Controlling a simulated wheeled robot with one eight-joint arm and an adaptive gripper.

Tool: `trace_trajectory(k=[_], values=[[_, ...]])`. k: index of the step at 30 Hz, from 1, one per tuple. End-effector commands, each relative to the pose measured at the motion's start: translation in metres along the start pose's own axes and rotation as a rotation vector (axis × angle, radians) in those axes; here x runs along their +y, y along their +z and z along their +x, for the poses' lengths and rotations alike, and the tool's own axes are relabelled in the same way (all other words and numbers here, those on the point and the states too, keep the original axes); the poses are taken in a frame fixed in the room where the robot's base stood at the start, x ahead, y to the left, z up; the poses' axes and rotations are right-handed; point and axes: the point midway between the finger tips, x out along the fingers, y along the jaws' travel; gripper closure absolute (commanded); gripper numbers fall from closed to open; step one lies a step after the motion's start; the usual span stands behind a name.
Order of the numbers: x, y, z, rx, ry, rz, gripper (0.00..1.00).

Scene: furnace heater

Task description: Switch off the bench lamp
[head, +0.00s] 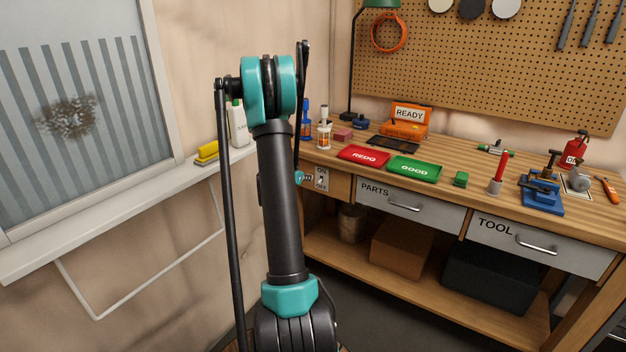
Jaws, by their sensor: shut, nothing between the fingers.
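The bench lamp (381,4) has a green shade, cut off by the top edge of the head view, and a black stand at the back left of the bench. I cannot tell whether it is lit. A switch plate (320,179) marked ON and OFF is on the bench's wooden front, left of the PARTS drawer. My gripper (308,178) is shut and empty, just left of the switch plate. Most of it is hidden behind my arm. I cannot tell whether it touches the switch or which way the switch is set.
The workbench (470,175) carries a red REDO tray (363,155), a green GOOD tray (414,169), an orange READY box (405,122) and several tools. The PARTS drawer (410,204) and TOOL drawer (535,243) are shut. A window sill (100,222) is at the left.

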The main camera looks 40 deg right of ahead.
Motion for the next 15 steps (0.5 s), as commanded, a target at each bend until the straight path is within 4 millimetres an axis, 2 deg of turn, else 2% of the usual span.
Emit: trace_trajectory(k=[1, 6, 15], values=[[0.0, 0.0, -0.011, 0.0, -0.001, -0.002, 1.0], [0.0, 0.0, -0.035, -0.001, -0.001, 0.0, 1.0], [0.0, 0.0, -0.048, 0.0, 0.001, 0.0, 1.0]])
